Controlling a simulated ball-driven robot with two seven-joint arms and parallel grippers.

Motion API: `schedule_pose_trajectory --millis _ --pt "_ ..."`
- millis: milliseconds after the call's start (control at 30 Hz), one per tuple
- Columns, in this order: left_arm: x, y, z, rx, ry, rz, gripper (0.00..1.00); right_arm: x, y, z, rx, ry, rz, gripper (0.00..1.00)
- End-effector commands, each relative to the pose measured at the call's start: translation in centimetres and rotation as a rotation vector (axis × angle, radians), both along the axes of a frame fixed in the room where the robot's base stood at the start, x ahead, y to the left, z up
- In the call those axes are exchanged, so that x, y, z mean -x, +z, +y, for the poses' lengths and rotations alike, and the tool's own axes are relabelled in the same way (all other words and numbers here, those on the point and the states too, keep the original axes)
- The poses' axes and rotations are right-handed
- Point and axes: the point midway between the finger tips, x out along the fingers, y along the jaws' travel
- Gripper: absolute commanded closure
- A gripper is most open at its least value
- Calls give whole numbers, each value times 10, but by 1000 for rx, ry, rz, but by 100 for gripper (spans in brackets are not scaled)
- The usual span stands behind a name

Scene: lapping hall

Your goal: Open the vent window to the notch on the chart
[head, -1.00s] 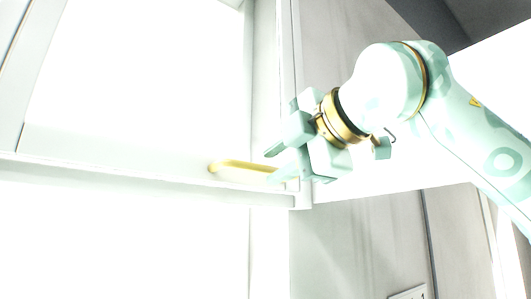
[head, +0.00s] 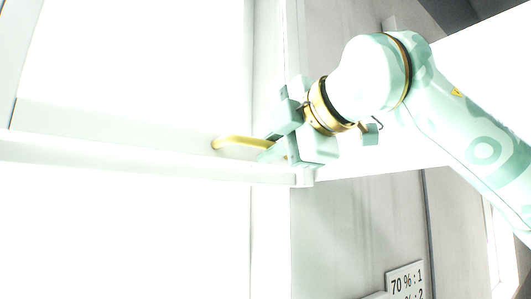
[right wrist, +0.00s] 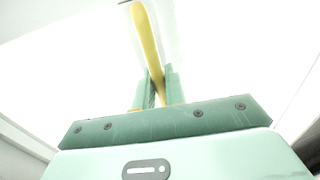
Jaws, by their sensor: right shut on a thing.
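The vent window is a pale framed pane filling the left of the head view, with a bottom rail (head: 150,163). A yellow bar handle (head: 238,141) sits on that rail near its right end. My right gripper (head: 268,151) is shut on the right part of the handle. In the right wrist view the handle (right wrist: 147,40) runs down between the two green fingers (right wrist: 158,82). The chart (head: 406,281) is a pale plate at the lower right reading "70 %: 1" and "%: 2", its lower part cut off. My left gripper is out of view.
A grey wall panel (head: 360,225) lies below and right of the window's corner. Bright glare washes out the pane and the area below the rail. I cannot tell how far the window stands open.

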Motion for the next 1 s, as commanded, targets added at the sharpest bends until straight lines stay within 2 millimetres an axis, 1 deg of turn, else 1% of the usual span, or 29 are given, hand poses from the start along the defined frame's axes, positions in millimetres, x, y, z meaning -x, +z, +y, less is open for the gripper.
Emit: schedule_pose_trajectory --millis 33,133,200,300,400,533,767,800,867,1000 --pt "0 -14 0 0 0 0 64 10 -2 -8 -6 -3 -9 100" --pt "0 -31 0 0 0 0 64 32 0 -25 -6 -4 -11 100" --pt "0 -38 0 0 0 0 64 48 5 -36 -7 -3 -11 100" --pt "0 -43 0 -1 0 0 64 66 12 -49 -6 -3 -9 100" --pt "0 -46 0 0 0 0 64 79 16 -57 -4 -1 -8 100" --pt "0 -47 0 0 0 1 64 84 18 -61 -4 0 -5 100" --pt "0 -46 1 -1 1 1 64 84 18 -60 -3 1 -4 100" --pt "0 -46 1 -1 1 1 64 84 18 -60 -3 1 -4 85" --pt "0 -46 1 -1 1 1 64 84 18 -60 -3 1 -4 69" --pt "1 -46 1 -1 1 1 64 84 18 -60 -2 1 -5 69"
